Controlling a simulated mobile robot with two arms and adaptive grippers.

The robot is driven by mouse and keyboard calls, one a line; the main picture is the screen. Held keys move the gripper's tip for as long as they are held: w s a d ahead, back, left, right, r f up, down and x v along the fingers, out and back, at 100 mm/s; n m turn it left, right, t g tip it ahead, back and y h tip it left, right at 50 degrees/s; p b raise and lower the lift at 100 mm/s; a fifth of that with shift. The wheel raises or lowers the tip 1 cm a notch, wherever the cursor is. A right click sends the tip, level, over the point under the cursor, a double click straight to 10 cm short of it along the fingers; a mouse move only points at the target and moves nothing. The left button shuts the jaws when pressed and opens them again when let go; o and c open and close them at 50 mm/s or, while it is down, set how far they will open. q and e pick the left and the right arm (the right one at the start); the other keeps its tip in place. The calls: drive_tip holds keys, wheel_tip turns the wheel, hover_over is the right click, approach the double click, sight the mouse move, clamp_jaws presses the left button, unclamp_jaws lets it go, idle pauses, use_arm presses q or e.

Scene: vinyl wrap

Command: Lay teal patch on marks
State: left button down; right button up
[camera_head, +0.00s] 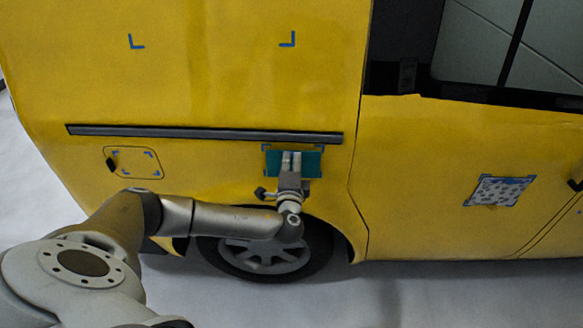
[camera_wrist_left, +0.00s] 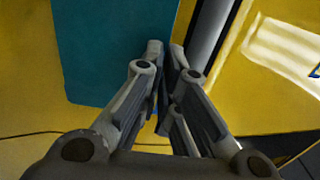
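The teal patch (camera_head: 309,165) lies flat against the yellow van side, just below the dark trim strip. Blue corner marks (camera_head: 265,147) show at its upper corners; the lower ones are hard to make out. My left gripper (camera_head: 291,155) is in front of the patch, its fingertips over the patch's middle and upper part. In the left wrist view the patch (camera_wrist_left: 105,50) fills the upper left, and the left fingers (camera_wrist_left: 165,48) are close together with only a narrow gap. Nothing is clearly pinched between them. My right gripper is not in view.
The dark trim strip (camera_head: 205,134) runs above the patch, and a wheel (camera_head: 264,257) sits below. Another set of blue marks surrounds a small outlined panel (camera_head: 133,163) at left. A speckled patch (camera_head: 500,191) is on the door at right.

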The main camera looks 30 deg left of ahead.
use_arm(q)
drive_tip(key=shift+w+a+b, duration=0.4)
drive_tip(key=shift+w+b, duration=0.05)
drive_tip(key=shift+w, duration=0.1)
idle(2.0)
drive_tip(key=c, duration=1.6)
unclamp_jaws()
drive_tip(key=shift+o, duration=0.2)
